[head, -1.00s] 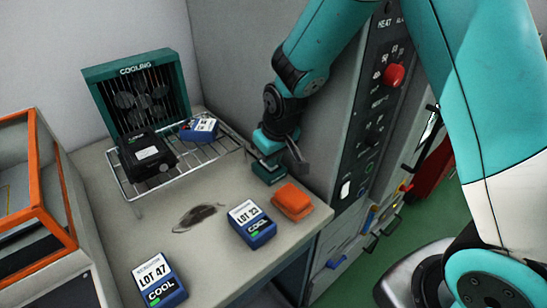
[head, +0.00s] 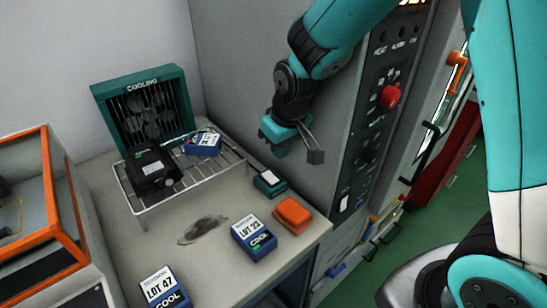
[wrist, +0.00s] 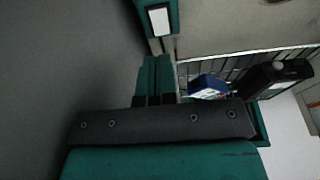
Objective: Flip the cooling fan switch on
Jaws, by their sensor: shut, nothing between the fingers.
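The cooling fan (head: 145,110) is a teal-framed unit marked COOLING at the back of the bench, behind a wire rack. A small dark-green box with a white rocker (head: 268,182) sits on the bench by the wall, right of the rack; it appears to be the fan switch. It also shows at the top of the wrist view (wrist: 160,20). I cannot tell the rocker's position. My gripper (head: 281,150) is above the switch box, apart from it. Its teal fingers are together and empty, also in the wrist view (wrist: 155,75).
The wire rack (head: 215,172) holds a black device (head: 152,175) and a blue box (head: 203,143). LOT 23 (head: 253,237), LOT 47 (head: 163,288) and an orange block (head: 293,214) lie on the bench. A control panel with a red knob (head: 389,96) stands right.

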